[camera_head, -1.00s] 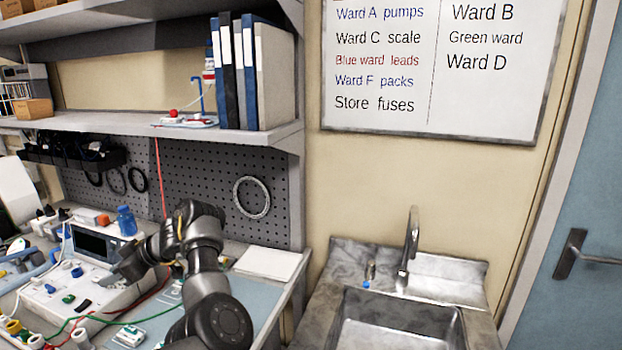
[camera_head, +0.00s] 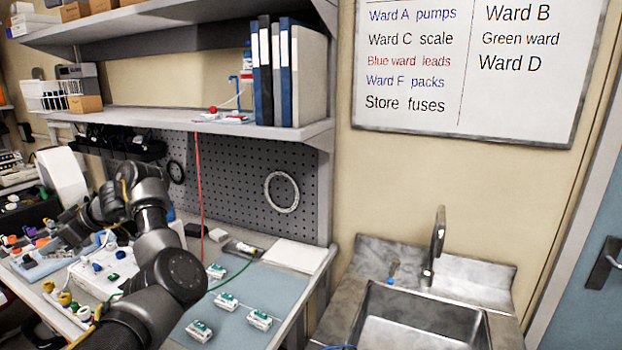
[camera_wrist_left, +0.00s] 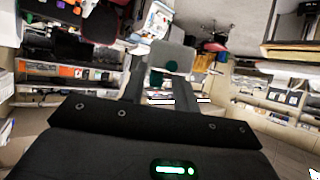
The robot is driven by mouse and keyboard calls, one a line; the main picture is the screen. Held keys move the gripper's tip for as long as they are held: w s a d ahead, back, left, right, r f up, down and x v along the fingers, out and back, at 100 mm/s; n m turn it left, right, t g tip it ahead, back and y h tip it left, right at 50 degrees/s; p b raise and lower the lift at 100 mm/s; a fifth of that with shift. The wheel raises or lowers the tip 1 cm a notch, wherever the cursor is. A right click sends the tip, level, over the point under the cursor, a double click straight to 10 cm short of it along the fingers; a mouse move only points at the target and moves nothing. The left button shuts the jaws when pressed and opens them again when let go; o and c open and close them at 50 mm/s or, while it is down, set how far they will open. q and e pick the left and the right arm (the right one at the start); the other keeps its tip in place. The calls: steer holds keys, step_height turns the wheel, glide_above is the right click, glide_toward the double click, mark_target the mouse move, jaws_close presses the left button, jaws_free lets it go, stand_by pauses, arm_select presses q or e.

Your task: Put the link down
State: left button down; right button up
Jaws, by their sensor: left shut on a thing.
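My left gripper (camera_head: 72,222) is at the left of the head view, over the crowded left part of the bench. In the left wrist view its fingers (camera_wrist_left: 160,88) are shut on a small grey piece with dark green spots (camera_wrist_left: 172,56), which I take to be the link. In the head view I cannot make out the link at the fingertips. The wrist view shows shelves and floor beyond it, so its height above the bench is unclear. My right gripper is in neither view.
A blue mat (camera_head: 235,290) carries several small white-and-green modules (camera_head: 258,319). A white device (camera_head: 95,275) with coloured connectors stands partly behind my arm. White paper (camera_head: 293,255) lies at the bench's right end. A sink (camera_head: 420,315) is further right.

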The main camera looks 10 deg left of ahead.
arm_select(q)
steer(key=s+a+r+n+g, duration=0.1)
steer(key=s+a+r, duration=0.5)
steer(key=a+r, duration=0.3)
steer(key=w+a+f+m+t, duration=0.2)
steer(key=w+f+m+t, duration=0.7)
steer(key=w+f, duration=0.65)
steer(key=w+d+f+m+t+h, duration=0.2)
steer(key=w+d+f, duration=0.2)
steer(key=d+f, duration=0.35)
steer(key=s+d+f, duration=0.5)
steer(key=d, duration=0.2)
steer(key=w+d+r+m+t+h, duration=0.25)
steer(key=d+r, duration=0.25)
steer(key=d, duration=0.6)
steer(key=w+d+r+m+t+h, duration=0.15)
steer(key=d+r+m, duration=0.3)
steer(key=d, duration=0.55)
steer(key=s+d+r+m+t+h, duration=0.1)
steer(key=s+d+r+m+h, duration=0.15)
steer(key=s+d, duration=0.45)
steer(key=s+d+r+m+t+h, duration=0.1)
steer(key=s+d+r+m+h, duration=0.2)
steer(key=d, duration=0.7)
step_height(320, 180, down, 8)
steer(key=n+b, duration=0.1)
steer(key=b, duration=0.9)
steer(key=shift+s+d+f, duration=0.2)
steer(key=shift+s+f, duration=0.05)
steer(key=shift+s, duration=0.2)
